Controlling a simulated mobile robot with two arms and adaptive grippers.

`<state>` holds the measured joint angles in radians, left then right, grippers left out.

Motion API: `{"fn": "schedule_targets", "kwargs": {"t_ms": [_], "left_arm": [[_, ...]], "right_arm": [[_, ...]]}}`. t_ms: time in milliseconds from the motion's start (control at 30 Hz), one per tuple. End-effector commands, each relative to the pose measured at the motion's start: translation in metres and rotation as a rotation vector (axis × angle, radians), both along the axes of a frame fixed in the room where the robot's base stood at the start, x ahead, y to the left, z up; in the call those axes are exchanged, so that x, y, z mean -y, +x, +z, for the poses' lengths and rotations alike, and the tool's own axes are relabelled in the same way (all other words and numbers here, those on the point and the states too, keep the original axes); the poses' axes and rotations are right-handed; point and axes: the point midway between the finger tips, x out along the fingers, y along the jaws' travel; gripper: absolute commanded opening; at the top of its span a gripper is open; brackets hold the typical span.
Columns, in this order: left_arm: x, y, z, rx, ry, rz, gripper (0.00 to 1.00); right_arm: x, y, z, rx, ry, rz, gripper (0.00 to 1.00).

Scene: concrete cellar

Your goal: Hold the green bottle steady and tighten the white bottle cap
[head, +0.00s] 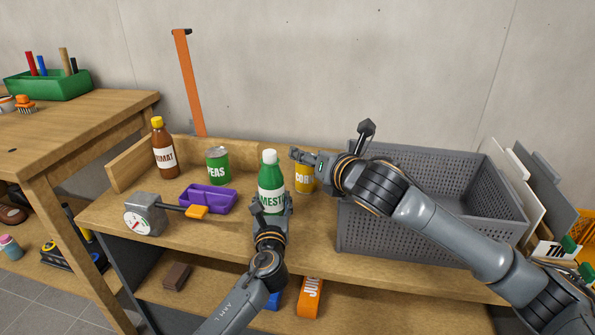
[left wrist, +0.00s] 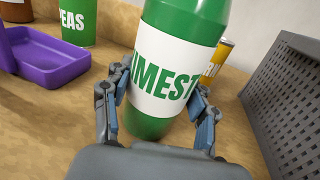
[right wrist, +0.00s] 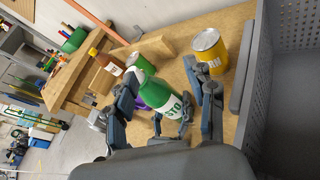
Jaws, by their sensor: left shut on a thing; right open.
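The green bottle (head: 271,190) stands upright on the workbench, with the white cap (head: 269,156) on its top. Its white label fills the middle of the left wrist view (left wrist: 165,55). My left gripper (head: 270,208) is shut around the lower part of the bottle, a finger on each side. My right gripper (head: 312,158) is open and empty, just right of the bottle at about cap height, apart from it.
A yellow can (head: 304,180) stands close right of the bottle, below my right gripper. A grey perforated crate (head: 430,235) is further right. A green can (head: 217,166), purple tray (head: 222,203), brown bottle (head: 164,152) and dial gauge (head: 146,214) stand left.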

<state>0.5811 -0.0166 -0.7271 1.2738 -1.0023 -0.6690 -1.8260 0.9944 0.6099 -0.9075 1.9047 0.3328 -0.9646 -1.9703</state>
Motion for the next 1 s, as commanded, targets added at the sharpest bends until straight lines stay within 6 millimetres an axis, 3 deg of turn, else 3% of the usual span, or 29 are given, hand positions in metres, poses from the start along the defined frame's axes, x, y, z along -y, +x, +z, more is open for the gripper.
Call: {"fn": "schedule_targets", "kwargs": {"t_ms": [133,333,467,800,1000], "left_arm": [[0.0,0.0,-0.001,-0.002,0.001,0.0,0.15],[0.0,0.0,-0.001,-0.001,0.001,0.0,0.15],[0.0,0.0,-0.001,-0.001,0.001,0.0,0.15],[0.0,0.0,-0.001,-0.001,0.0,0.0,0.15],[0.0,0.0,-0.001,-0.001,0.0,0.0,0.15]], "right_arm": [[-0.023,-0.035,-0.005,0.171,-0.204,0.137,0.55],[-0.036,-0.045,-0.006,0.248,-0.285,0.194,0.55],[-0.044,-0.031,-0.008,0.248,-0.286,0.193,0.55],[-0.073,0.027,-0.018,0.244,-0.283,0.191,0.55],[-0.083,0.048,-0.021,0.246,-0.283,0.191,0.55]]}}
